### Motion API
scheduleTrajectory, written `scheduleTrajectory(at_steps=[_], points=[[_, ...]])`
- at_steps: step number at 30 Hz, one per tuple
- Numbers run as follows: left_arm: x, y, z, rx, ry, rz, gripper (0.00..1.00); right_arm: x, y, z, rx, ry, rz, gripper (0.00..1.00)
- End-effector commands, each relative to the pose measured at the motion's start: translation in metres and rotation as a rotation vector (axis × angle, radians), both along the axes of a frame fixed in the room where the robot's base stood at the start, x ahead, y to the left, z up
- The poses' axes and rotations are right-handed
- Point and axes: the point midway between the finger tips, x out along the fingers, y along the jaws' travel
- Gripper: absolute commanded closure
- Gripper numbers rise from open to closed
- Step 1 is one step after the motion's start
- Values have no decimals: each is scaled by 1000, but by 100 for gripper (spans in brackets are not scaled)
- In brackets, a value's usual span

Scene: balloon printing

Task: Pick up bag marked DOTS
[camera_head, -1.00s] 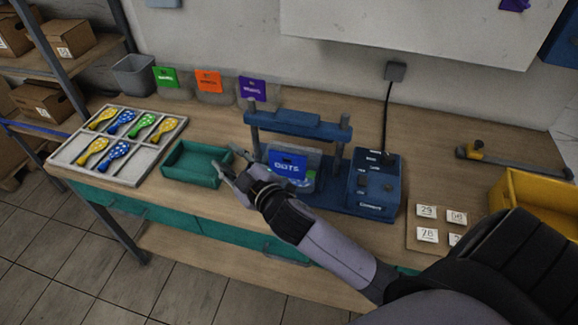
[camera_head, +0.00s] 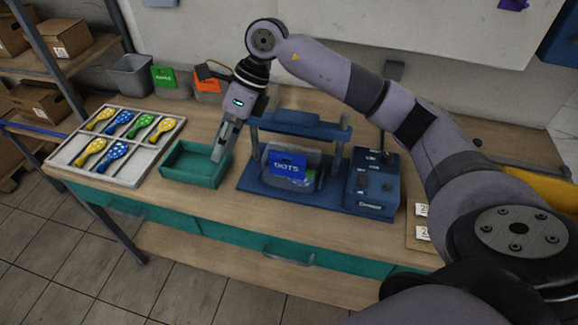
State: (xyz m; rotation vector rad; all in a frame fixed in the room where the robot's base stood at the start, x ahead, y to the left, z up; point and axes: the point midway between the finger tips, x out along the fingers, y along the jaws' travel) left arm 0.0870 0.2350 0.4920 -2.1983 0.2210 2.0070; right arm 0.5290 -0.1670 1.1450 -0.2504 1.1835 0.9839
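The bag marked DOTS (camera_head: 289,166) has a blue label with white letters. It stands upright in the blue press (camera_head: 298,118), between its posts. My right gripper (camera_head: 216,156) points down at the right end of the green tray (camera_head: 194,177), to the left of the bag and apart from it. Its fingers are seen edge-on, so I cannot tell whether they are open or shut. My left gripper is not in view.
A blue control box (camera_head: 373,185) adjoins the press on the right. A divided tray (camera_head: 66,153) with several patterned balloons lies at the left. Green (camera_head: 166,77) and orange (camera_head: 208,82) labelled bags stand at the back. My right arm crosses above the press.

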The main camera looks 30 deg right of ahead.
Motion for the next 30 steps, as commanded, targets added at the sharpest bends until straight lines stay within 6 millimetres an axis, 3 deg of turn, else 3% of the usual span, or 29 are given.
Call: scheduleTrajectory(at_steps=[1,3,6,9,14,23,30], points=[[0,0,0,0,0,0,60,5,-33,7,-117,-4,-19,67],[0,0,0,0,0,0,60,6,-74,14,-263,12,-47,67],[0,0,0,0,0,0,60,3,-119,28,-414,40,-91,67],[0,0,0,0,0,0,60,-1,-145,37,-499,63,-120,67],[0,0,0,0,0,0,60,-4,-155,33,-538,80,-132,67],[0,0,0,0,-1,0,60,-5,-154,-11,-533,81,-130,67],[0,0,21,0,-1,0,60,-5,-155,-56,-535,82,-130,67]])
